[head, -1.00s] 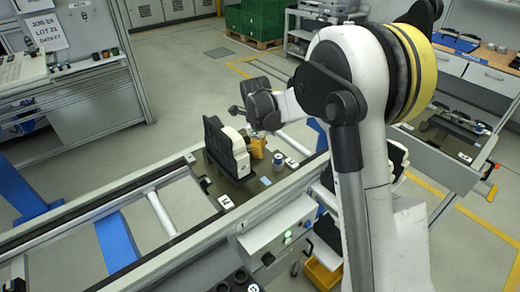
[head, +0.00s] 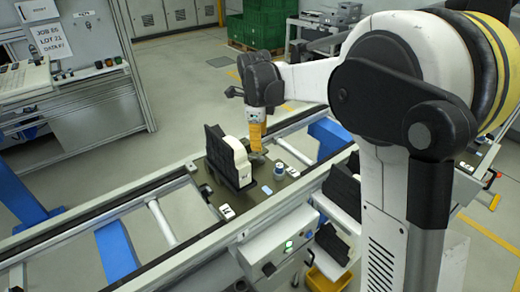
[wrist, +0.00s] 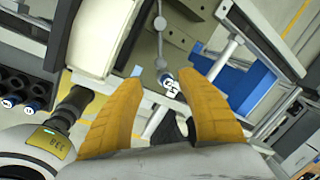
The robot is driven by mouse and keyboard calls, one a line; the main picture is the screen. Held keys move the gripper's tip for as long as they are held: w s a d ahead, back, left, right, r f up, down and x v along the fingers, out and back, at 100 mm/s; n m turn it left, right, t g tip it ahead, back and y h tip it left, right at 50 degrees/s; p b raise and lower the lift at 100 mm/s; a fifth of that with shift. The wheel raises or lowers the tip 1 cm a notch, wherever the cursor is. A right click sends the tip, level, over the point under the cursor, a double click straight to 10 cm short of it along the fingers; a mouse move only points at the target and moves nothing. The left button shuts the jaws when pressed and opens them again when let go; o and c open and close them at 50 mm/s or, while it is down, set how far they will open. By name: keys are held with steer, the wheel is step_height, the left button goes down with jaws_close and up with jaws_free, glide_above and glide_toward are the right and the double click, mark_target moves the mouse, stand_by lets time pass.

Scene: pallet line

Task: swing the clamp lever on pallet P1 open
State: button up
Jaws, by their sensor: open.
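Pallet P1, a dark olive plate (head: 240,203), sits on the conveyor in the head view and also shows in the wrist view (wrist: 190,28). A white block with a black upright plate (head: 236,160) stands on it. A grey lever with a round knob (wrist: 160,23), apparently the clamp lever, lies on the plate in the wrist view. In the head view my gripper hides most of it. My gripper (head: 256,147) points down over the pallet behind the white block. Its yellow fingers are open and empty in the wrist view (wrist: 181,58), with the lever's arm showing between and beyond their tips.
A blue-and-white cylinder (head: 280,168) stands on the pallet, right of my gripper. A small blue square (head: 267,190) and a white label (head: 227,212) are nearby. Conveyor rails (head: 100,222) flank the pallet. A control box (head: 284,245) is mounted in front.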

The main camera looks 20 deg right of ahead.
steer(key=shift+s+a+r, duration=0.1)
steer(key=shift+r, duration=0.75)
